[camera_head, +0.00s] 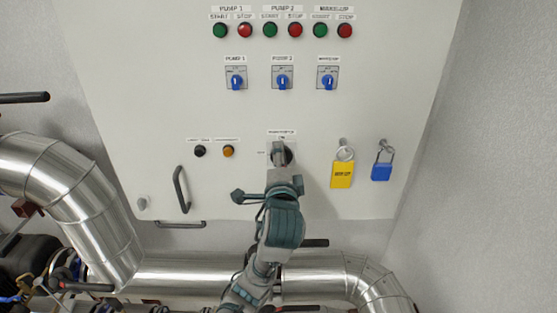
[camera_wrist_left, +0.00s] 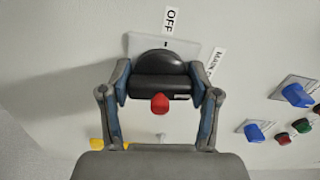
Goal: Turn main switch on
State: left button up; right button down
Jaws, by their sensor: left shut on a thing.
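The main switch is a black rotary knob (camera_wrist_left: 165,85) on a light plate on the cabinet front. It has a red part (camera_wrist_left: 160,103) at its near side. In the head view the dark knob (camera_head: 289,154) is partly hidden behind my left gripper (camera_head: 280,150). In the left wrist view my left gripper (camera_wrist_left: 162,88) is shut on the knob, one finger on each side. An OFF label (camera_wrist_left: 171,19) lies beyond the knob, and a partly covered MAIN label (camera_wrist_left: 214,63) is beside it. My right gripper is not in view.
A yellow tag (camera_head: 342,174) and a blue padlock (camera_head: 381,166) hang right of the switch. Black (camera_head: 200,151) and amber (camera_head: 228,151) buttons sit left of it. Blue selectors (camera_head: 282,82) are above. A door handle (camera_head: 181,189) and silver pipes (camera_head: 190,273) lie lower.

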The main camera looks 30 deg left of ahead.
pick_arm(q)
jog(key=shift+d+f+m, duration=0.1)
jog(key=shift+f+m, duration=0.05)
jog(key=shift+m, duration=0.55)
jog(key=shift+w+f+m, duration=0.1)
jog(key=shift+f+m, duration=0.05)
jog(key=shift+m, duration=0.15)
jog(key=o, duration=1.2)
jog(key=shift+d, duration=0.1)
jog(key=shift+c, duration=0.2)
jog(key=shift+d+r, duration=0.2)
jog(key=shift+d, duration=0.05)
jog(key=shift+s+d+r, duration=0.1)
jog(key=shift+s+d, duration=0.2)
jog(key=shift+s, duration=0.15)
jog(key=v, duration=1.1)
jog(key=shift+d, duration=0.2)
